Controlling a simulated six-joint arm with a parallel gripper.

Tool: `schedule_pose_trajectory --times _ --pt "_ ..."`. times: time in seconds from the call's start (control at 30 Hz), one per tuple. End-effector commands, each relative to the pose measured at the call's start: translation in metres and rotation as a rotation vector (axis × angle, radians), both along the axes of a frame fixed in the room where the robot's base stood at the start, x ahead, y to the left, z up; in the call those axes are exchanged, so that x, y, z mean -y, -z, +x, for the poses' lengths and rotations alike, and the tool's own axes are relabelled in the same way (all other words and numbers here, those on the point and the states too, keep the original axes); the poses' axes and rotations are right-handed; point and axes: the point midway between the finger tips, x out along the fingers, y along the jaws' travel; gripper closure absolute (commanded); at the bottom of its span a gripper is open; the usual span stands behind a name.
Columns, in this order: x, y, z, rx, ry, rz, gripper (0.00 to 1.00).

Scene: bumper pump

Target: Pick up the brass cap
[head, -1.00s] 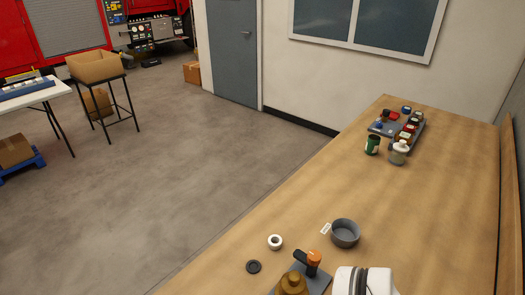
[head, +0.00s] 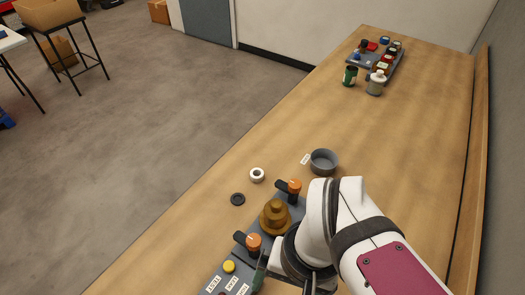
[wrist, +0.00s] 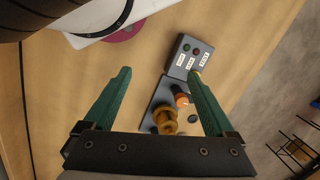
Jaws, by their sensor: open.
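The brass cap (head: 274,217) is a stepped, gold-brown round piece standing upright on a dark grey plate. It stands between two orange-topped fittings with black handles. In the wrist view the brass cap (wrist: 166,120) shows below the fingertips, between the two green fingers and close to the gripper's base. My gripper (wrist: 160,75) is open with nothing between its fingers. In the head view my gripper is mostly hidden behind my arm; a green finger shows near the plate's front end, nearer the camera than the cap.
One orange-topped fitting (head: 294,187) stands behind the cap, another (head: 253,243) in front. A labelled control box (wrist: 194,55) has coloured buttons. A black ring (head: 238,199), white roll (head: 257,174) and grey bowl (head: 323,161) lie beyond. Jars (head: 350,76) stand far back; mid-table is clear.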

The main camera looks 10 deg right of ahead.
Motion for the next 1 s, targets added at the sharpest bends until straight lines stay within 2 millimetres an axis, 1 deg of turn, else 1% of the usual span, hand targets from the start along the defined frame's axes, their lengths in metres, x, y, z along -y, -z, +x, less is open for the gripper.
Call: schedule_pose_trajectory --times 0.23,0.27,0.33,0.37,0.47,0.5,0.57,0.6,0.7,0.8,0.83,0.87,0.93,0.97,1.0 --pt "0.0 0.0 0.0 0.001 -0.004 0.0 0.0" --pt "0.0 -0.001 0.002 0.004 -0.021 -0.001 0.0" --pt "0.003 -0.007 0.016 0.023 -0.151 -0.007 0.0" --pt "0.005 -0.011 0.026 0.038 -0.252 -0.012 0.0" --pt "0.014 -0.025 0.075 0.1 -0.738 -0.037 0.0" --pt "0.019 -0.028 0.097 0.123 -0.959 -0.046 0.0" --pt "0.026 -0.031 0.129 0.149 -1.276 -0.057 0.0" --pt "0.03 -0.031 0.148 0.163 -1.47 -0.062 0.0" --pt "0.039 -0.029 0.187 0.18 -1.868 -0.067 0.0" --pt "0.044 -0.025 0.21 0.185 -2.107 -0.066 0.0" --pt "0.045 -0.024 0.213 0.186 -2.15 -0.065 0.0" --pt "0.046 -0.022 0.216 0.185 -2.178 -0.063 0.0" --pt "0.046 -0.012 0.217 0.183 -2.21 -0.06 0.0" --pt "0.046 -0.005 0.217 0.184 -2.211 -0.059 0.0" --pt "0.046 0.007 0.216 0.183 -2.211 -0.057 0.0"
